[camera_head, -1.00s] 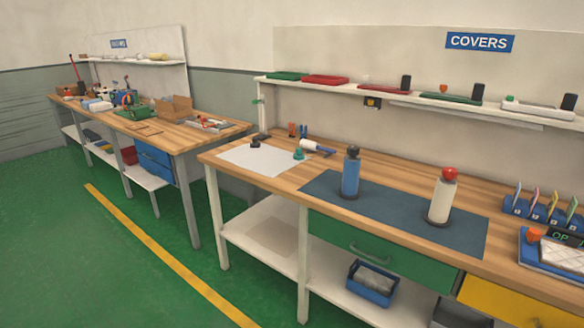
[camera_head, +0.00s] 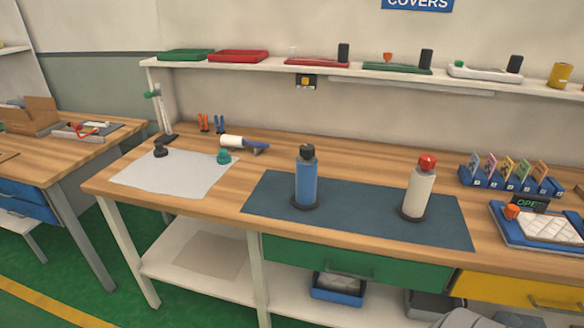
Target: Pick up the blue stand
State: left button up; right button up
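Several blue things show, and I cannot tell for sure which one is the blue stand. A blue card rack (camera_head: 510,187) holding several coloured cards upright stands at the right of the workbench. A blue cylinder with a black top (camera_head: 306,184) stands upright on a dark blue mat (camera_head: 355,214). A blue tray (camera_head: 506,223) with a white quilted pad lies at the right edge, partly cut off. Neither of my grippers is in view.
A white cylinder with a red top (camera_head: 418,193) stands on the same mat. A white sheet (camera_head: 175,178) with small dark and teal pieces lies at the left. A white-and-blue tool (camera_head: 240,143) lies behind. A shelf (camera_head: 250,68) runs above.

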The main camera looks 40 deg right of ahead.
aim_at(305, 199)
jog(key=z, duration=0.5)
jog(key=i, duration=0.85)
jog(key=z, duration=0.8)
